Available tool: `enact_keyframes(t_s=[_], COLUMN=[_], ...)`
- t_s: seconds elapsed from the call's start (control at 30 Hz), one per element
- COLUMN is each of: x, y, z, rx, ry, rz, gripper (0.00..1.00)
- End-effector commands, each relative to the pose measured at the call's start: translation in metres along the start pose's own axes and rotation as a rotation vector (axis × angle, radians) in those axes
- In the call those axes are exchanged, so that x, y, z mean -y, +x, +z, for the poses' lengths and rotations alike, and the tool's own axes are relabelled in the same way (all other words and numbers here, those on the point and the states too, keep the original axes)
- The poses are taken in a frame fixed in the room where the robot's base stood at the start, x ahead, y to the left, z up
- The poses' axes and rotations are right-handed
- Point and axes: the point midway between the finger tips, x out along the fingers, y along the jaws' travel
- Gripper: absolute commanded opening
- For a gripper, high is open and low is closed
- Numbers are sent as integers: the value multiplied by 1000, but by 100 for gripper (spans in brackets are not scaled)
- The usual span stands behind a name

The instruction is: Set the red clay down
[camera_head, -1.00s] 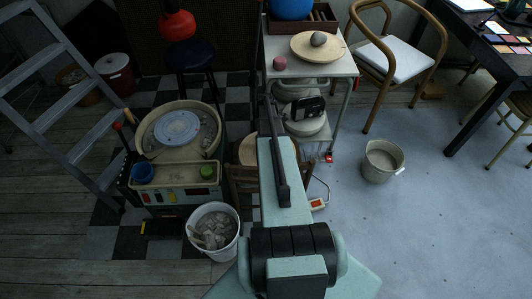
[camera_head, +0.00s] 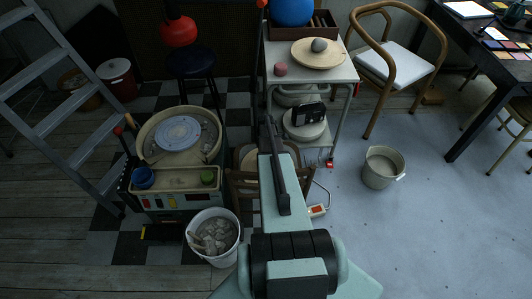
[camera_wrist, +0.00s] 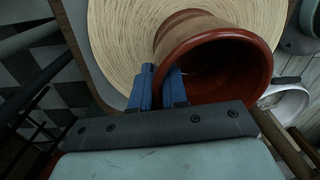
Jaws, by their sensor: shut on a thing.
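The red clay pot (camera_wrist: 216,55) is hollow, with its dark opening turned toward the wrist camera. My gripper (camera_wrist: 158,84) has blue fingers, shut on the pot's left rim, one finger on each side of the wall. Behind the pot is a round, pale, ringed disc (camera_wrist: 116,36). I cannot tell whether the pot touches the disc. In the head view my arm hides the pot and fingertips. A pale round surface (camera_head: 246,158) shows partly beside my arm there. A small reddish lump (camera_head: 280,69) lies on the white side table (camera_head: 340,66).
A pottery wheel (camera_head: 180,133) and a white bucket (camera_head: 213,237) stand left of my arm. The side table stands beyond it, with a tan plate (camera_head: 319,54) on top. A grey bucket (camera_head: 382,167) is on the right, with clear floor around it.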

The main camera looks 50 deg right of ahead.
Motion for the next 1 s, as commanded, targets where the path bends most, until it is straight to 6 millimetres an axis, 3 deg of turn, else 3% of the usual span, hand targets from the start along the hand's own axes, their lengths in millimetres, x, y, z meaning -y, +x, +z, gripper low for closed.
enact_keyframes(t_s=[0.27,0.3,0.57,0.83,1.0], x=[0,0,0,0,1], y=[1,2,2,0,-15], z=[0,0,0,0,0], rx=[0,0,0,0,0], ry=[0,0,0,0,0], rz=[-1,0,0,0,1], gripper=[0,15,39,39,39])
